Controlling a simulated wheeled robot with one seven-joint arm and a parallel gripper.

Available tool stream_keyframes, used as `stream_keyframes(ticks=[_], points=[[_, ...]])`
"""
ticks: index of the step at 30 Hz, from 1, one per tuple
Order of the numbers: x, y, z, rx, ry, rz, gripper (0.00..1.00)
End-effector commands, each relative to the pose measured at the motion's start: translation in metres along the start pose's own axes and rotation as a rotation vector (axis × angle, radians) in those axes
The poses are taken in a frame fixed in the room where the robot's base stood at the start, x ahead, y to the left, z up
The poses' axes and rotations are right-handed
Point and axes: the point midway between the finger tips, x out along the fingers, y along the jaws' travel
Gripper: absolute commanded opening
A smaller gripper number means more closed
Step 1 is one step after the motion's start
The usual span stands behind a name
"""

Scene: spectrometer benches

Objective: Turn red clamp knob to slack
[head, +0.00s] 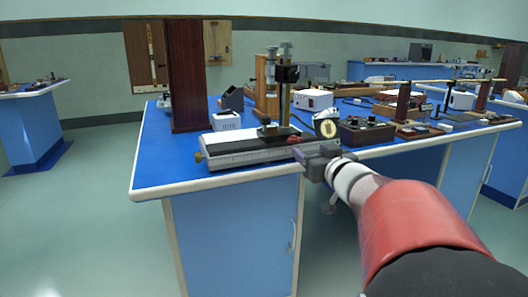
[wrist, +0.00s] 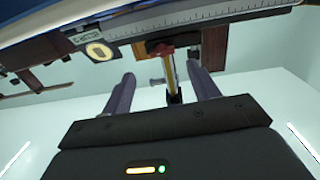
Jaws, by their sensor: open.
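The red clamp knob (head: 294,139) is on the front side of the white-topped instrument base, near its right end. In the wrist view the red knob (wrist: 160,48) shows beside the graduated scale, partly covered by dark parts, so its turn position cannot be told. My gripper (head: 316,155) is just in front of the base's right end, close to the knob. In the wrist view my gripper (wrist: 161,82) has its two fingers spread apart with nothing held. The knob appears beyond the fingertips, in line with the gap. Contact is not visible.
The instrument base (head: 240,157) lies along the front edge of the blue bench (head: 160,183) and carries an upright column (head: 285,95). A black control box (head: 362,132) stands to the right. A tall dark wooden block (head: 187,75) stands behind left. The floor in front is clear.

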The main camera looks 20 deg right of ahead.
Motion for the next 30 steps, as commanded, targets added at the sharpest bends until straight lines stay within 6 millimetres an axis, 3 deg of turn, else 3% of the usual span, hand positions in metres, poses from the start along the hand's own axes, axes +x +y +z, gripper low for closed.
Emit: stream_keyframes(ticks=[5,18,30], points=[[0.009,0.002,0.001,0.014,0.012,-0.046,0.60],[0.071,-0.002,0.000,0.013,0.013,-0.046,0.60],[0.080,-0.003,-0.001,0.011,0.013,-0.044,0.59]])
